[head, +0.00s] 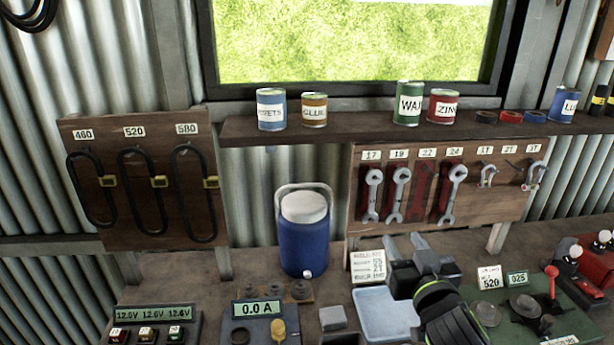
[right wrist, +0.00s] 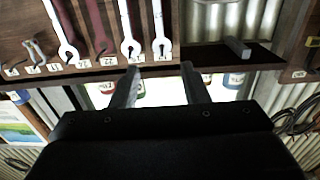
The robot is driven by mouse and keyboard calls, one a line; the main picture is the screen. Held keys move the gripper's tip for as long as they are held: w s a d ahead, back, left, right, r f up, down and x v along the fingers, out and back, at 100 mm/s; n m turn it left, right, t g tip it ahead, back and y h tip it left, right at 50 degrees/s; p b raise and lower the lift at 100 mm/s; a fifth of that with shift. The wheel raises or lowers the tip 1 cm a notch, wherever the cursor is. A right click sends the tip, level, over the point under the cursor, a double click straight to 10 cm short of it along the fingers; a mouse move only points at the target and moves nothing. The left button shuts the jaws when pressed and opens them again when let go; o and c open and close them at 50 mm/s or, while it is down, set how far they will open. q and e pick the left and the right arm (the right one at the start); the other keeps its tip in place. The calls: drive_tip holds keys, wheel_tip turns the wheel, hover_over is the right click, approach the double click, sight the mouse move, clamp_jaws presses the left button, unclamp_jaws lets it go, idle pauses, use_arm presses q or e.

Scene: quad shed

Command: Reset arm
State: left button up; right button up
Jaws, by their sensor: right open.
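My right gripper (head: 403,246) is in the lower middle of the head view, above the bench, with its black and green arm (head: 452,312) behind it. Its two grey fingers point toward the back wall and stand apart. In the right wrist view the open fingers (right wrist: 162,82) have nothing between them; the scene appears upside down there. My left gripper and arm are not in the head view.
A wrench board (head: 500,196) and a shelf (head: 350,128) with cans are behind the gripper. A blue jug (head: 304,245) stands left of it. A pale blue tray (head: 385,315) lies close by; a green panel (head: 575,322) with a red lever is at right. Bench meters (head: 258,325) stand front left.

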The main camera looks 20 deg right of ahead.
drive_tip(key=s+f+g, duration=0.3)
drive_tip(key=s+f, duration=0.1)
drive_tip(key=f, duration=0.4)
drive_tip(key=s+f+g, duration=0.3)
drive_tip(key=s+f, duration=0.1)
drive_tip(key=f, duration=0.3)
drive_tip(key=s+a+f+n+g+y, duration=0.1)
drive_tip(key=s+a+f+g, duration=0.1)
drive_tip(key=s+f+g, duration=0.35)
drive_tip(key=s+a+f+n+g+y, duration=0.1)
drive_tip(key=s+a+f+g, duration=0.1)
drive_tip(key=s+f, duration=0.55)
drive_tip(key=s+d+f+g+y+b, duration=0.1)
drive_tip(key=s+f+g+b, duration=0.15)
drive_tip(key=f, duration=2.65)
drive_tip(key=s+a+f+b, duration=0.1)
drive_tip(key=s+f+b, duration=0.2)
drive_tip(key=s+f, duration=1.2)
drive_tip(key=shift+f, duration=0.5)
drive_tip(key=shift+c, duration=0.5)
drive_tip(key=shift+s, duration=0.15)
